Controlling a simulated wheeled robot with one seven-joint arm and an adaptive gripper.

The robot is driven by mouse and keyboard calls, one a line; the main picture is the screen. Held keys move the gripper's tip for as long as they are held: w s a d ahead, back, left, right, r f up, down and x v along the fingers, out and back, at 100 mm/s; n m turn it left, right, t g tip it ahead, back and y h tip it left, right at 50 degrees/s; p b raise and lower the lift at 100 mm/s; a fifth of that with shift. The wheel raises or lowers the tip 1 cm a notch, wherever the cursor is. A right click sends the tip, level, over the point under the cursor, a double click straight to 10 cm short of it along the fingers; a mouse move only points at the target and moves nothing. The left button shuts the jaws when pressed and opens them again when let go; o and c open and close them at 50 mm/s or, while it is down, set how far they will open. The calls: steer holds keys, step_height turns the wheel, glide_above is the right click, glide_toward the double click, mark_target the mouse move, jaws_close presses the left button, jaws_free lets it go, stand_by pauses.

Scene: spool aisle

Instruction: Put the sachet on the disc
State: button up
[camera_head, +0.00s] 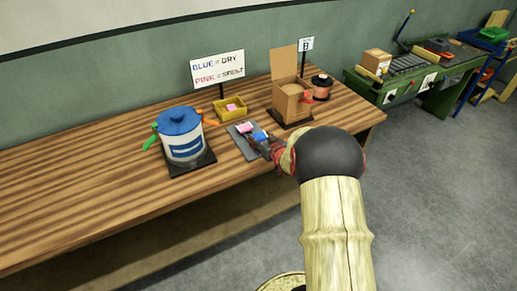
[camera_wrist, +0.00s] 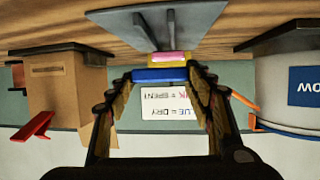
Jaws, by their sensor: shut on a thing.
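My gripper (camera_wrist: 160,82) is shut on a blue sachet (camera_wrist: 160,75), seen between the fingertips in the wrist view. In the head view the blue sachet (camera_head: 260,135) is over the grey plate (camera_head: 236,129) on the bench. I cannot clearly make out a disc on the bench.
A blue-lidded tub (camera_head: 182,140) stands left on a dark base. Behind are a yellow bin (camera_head: 229,112) with a pink sachet and a sign (camera_head: 217,69) reading blue dry, pink spent. An open cardboard box (camera_head: 291,103) and copper spool (camera_head: 322,85) stand right. The bench's left is clear.

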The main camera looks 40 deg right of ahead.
steer(key=shift+w+a+f, duration=0.2)
steer(key=shift+w+f, duration=0.1)
steer(key=shift+f, duration=0.1)
steer(key=shift+w+a+f+b, duration=0.15)
steer(key=shift+f+b, duration=0.75)
steer(key=shift+f, duration=0.6)
steer(key=shift+f, duration=0.3)
steer(key=o, duration=1)
steer(key=shift+r, duration=0.1)
